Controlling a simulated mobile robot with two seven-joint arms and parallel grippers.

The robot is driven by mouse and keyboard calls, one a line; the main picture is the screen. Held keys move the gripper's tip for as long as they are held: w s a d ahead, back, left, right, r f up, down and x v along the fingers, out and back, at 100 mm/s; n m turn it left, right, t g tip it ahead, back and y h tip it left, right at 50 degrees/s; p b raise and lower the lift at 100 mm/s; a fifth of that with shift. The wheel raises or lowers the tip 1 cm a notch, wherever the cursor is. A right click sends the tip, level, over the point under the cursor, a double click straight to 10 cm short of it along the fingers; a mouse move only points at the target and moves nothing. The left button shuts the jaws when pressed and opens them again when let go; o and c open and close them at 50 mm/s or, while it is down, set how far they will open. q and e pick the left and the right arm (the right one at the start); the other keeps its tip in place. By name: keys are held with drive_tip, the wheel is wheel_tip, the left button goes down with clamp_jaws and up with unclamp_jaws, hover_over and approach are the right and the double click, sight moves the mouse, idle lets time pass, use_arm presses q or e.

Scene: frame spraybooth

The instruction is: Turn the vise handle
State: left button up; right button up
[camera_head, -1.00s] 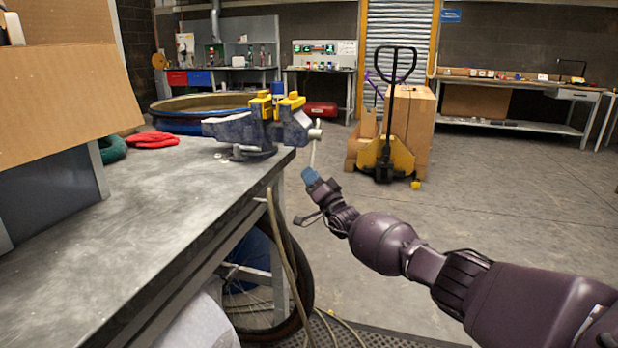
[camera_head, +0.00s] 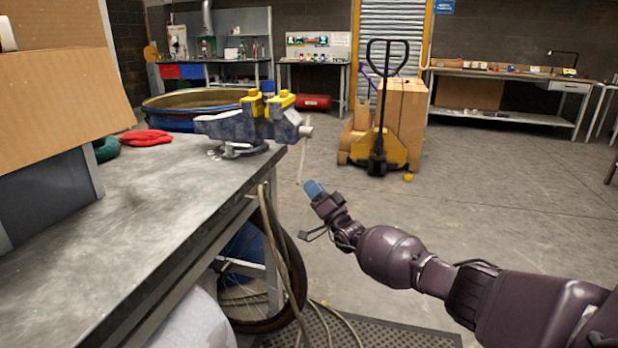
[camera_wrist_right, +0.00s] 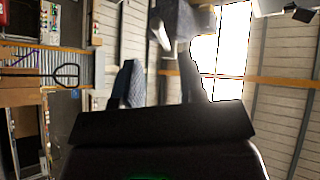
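The blue-grey vise (camera_head: 240,126) with yellow jaw blocks is mounted at the far right corner of the workbench (camera_head: 150,215). Its thin, pale handle (camera_head: 303,160) hangs nearly straight down from the screw end, beyond the bench edge. My right gripper (camera_head: 314,188) is just right of the handle's lower end in the head view, with its blue fingertips pointing up toward the vise. In the right wrist view its two fingers (camera_wrist_right: 162,85) stand apart with nothing between them. Part of the vise (camera_wrist_right: 185,18) shows beyond the fingertips there. My left gripper is out of view.
Red gloves (camera_head: 146,137) lie on the bench, and a cardboard sheet (camera_head: 60,95) stands at its left. A wheel (camera_head: 290,290) and hoses are below the bench edge. A yellow pallet jack (camera_head: 380,150) with boxes stands behind. The floor at right is open.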

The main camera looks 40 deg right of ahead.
drive_tip(key=shift+p+v, duration=0.35)
drive_tip(key=shift+v, duration=1.8)
